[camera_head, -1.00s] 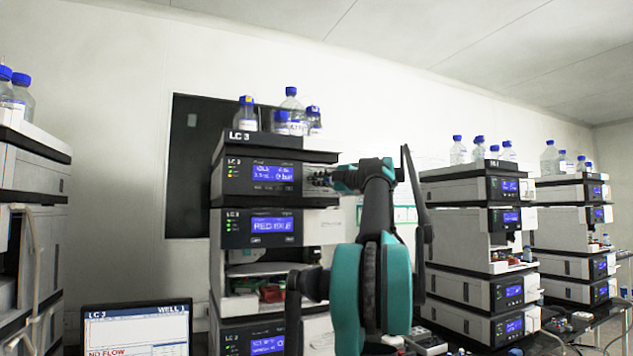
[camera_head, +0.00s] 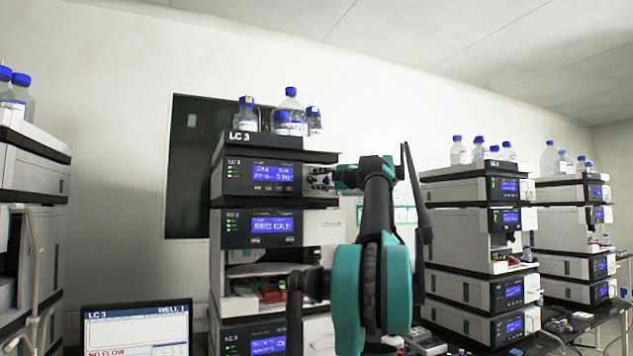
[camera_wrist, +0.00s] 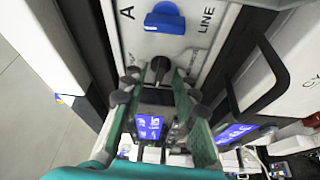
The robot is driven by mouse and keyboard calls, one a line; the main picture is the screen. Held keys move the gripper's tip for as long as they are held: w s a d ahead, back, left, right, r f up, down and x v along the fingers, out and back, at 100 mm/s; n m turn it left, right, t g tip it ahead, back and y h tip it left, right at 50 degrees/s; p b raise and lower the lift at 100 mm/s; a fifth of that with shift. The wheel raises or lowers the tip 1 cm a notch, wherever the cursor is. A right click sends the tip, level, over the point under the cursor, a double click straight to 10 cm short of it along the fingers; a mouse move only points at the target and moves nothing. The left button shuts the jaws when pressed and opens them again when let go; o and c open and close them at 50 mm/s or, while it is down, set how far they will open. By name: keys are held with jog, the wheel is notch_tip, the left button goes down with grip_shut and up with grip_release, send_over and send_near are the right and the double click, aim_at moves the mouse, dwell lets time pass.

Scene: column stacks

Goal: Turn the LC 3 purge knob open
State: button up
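The LC 3 stack (camera_head: 262,137) stands left of centre in the head view. My gripper (camera_head: 322,180) reaches the right side of its top module's front, where the purge knob is too small to make out. In the wrist view, a round dark knob (camera_wrist: 158,66) sits on the pale panel below a blue knob (camera_wrist: 165,18) marked "A" and "LINE". My gripper (camera_wrist: 157,82) has its two green fingers apart, one on each side of the dark knob, with gaps visible. Contact and the dark knob's lower part are hard to tell.
Capped bottles (camera_head: 291,110) stand on top of the LC 3 stack. A monitor (camera_head: 137,330) reading "NO FLOW" is at lower left. Other stacks stand at left and right. A black handle-like bar (camera_wrist: 265,80) is right of my gripper in the wrist view.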

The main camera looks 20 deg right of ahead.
jog(key=v, duration=1.2)
dwell(0.4)
